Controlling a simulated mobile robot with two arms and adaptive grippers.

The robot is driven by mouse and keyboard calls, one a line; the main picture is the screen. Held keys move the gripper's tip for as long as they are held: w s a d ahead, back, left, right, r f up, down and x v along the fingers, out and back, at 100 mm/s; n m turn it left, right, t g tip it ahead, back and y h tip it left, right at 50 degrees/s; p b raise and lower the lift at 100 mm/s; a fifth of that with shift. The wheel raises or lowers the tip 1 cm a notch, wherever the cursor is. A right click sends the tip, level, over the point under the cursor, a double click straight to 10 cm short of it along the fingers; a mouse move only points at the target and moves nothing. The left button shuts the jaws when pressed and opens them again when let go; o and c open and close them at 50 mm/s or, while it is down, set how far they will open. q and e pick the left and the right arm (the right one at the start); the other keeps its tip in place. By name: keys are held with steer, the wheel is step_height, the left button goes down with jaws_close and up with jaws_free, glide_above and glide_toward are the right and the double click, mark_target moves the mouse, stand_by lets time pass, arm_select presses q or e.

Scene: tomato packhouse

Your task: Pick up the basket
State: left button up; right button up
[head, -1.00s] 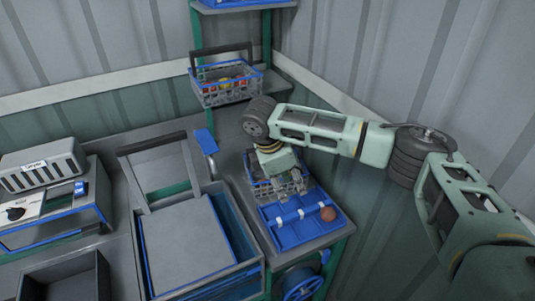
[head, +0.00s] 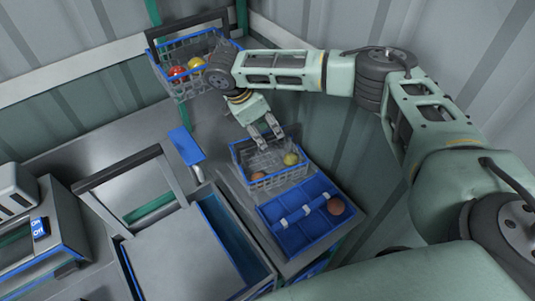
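Two wire baskets with blue rims show. The rear basket (head: 178,88) has a raised dark handle and holds red and yellow tomatoes; my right arm's wrist overlaps its right side in the picture. The front basket (head: 270,183) stands on the grey bench behind a blue tray and holds a yellow and an orange-brown tomato. My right gripper (head: 268,140) points down over the far side of the front basket, its two fingers apart with nothing between them. I cannot tell whether the fingertips touch its rim. My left gripper is out of view.
The blue divided tray (head: 300,236) has white clips and a brownish-red tomato (head: 336,206) at its right. A grey lidded bin (head: 185,258) with a raised bar and a machine (head: 50,250) stand at left. Corrugated walls close in behind and right.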

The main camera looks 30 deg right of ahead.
mark_target(267, 135)
steer(key=x, duration=0.2)
steer(key=p+x, duration=0.1)
steer(key=x, duration=0.1)
steer(key=shift+w+a, duration=0.2)
steer(key=shift+w, duration=0.15)
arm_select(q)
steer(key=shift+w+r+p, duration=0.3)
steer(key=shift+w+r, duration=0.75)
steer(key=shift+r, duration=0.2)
arm_select(e)
steer(key=shift+f, duration=0.2)
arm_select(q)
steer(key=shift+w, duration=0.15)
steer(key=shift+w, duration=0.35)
arm_select(e)
steer(key=shift+c, duration=0.5)
jaws_close()
